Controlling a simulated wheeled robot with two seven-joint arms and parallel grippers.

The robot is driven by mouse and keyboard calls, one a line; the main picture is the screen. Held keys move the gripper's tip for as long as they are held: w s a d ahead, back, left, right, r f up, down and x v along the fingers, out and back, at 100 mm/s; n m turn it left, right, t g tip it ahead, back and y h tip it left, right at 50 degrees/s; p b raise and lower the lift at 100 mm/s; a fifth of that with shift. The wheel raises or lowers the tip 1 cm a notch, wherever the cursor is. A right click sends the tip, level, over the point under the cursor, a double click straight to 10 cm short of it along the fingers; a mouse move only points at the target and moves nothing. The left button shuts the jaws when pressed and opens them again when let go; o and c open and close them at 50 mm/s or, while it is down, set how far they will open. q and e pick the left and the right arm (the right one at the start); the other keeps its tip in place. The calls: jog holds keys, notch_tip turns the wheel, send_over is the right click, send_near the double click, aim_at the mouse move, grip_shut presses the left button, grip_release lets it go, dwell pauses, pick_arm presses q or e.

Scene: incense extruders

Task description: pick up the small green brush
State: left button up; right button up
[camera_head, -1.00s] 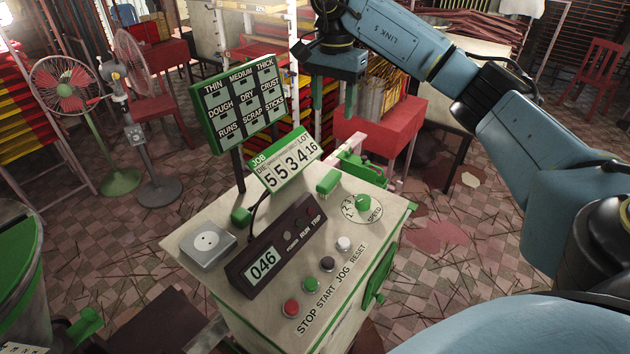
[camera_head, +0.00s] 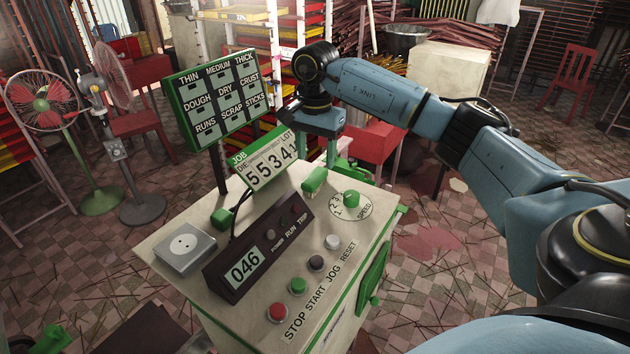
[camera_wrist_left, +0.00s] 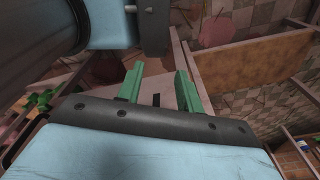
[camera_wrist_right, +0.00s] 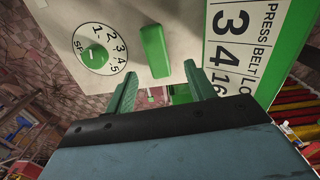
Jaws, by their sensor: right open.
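The small green brush (camera_head: 314,180) lies on the pale top of the control cabinet (camera_head: 185,288), between the number sign and the speed dial. In the right wrist view the brush (camera_wrist_right: 154,51) is a rounded green block beyond the fingertips, roughly centred between them.
The speed dial (camera_head: 351,206) is right of the brush. A dark display box (camera_head: 257,247), a grey socket box (camera_head: 184,246) and several buttons occupy the cabinet top.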

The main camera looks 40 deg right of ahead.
aim_at(316, 174)
jog(key=shift+s+a+f+p, duration=0.1)
jog(key=shift+f+p, duration=0.15)
jog(key=shift+f, duration=1.2)
jog(key=shift+s+f+p, duration=0.1)
jog(key=shift+f+p, duration=0.15)
jog(key=shift+f, duration=1.2)
jog(key=c, duration=1.1)
jog(key=shift+o, duration=0.2)
jog(key=shift+r+b, duration=0.4)
jog(key=shift+r, duration=4.65)
